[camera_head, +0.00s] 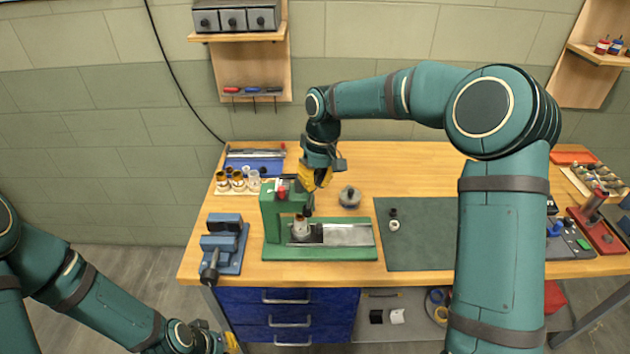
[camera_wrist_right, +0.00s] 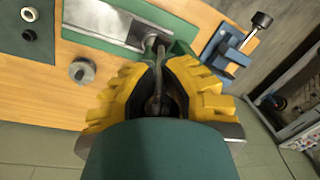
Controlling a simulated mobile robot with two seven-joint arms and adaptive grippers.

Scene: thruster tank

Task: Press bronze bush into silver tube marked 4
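A green press (camera_head: 271,215) stands on the workbench, with a red part on top. A pale tube-like piece (camera_head: 300,226) stands upright on its base under the ram. A mark on it and any bronze bush are too small to make out. My right gripper (camera_head: 314,180), with yellow fingers, is at the upper right of the press. In the wrist view its fingers (camera_wrist_right: 158,85) close around a dark bar, which looks like the press lever (camera_wrist_right: 156,60). My left gripper (camera_head: 230,342) is low at the bottom edge, away from the bench, and only partly visible.
Several bronze and pale cylinders (camera_head: 237,181) stand at the bench's back left. A blue vise (camera_head: 222,243) is left of the press. A dark mat (camera_head: 420,235) to the right carries a black ring and a white ring (camera_head: 394,225).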

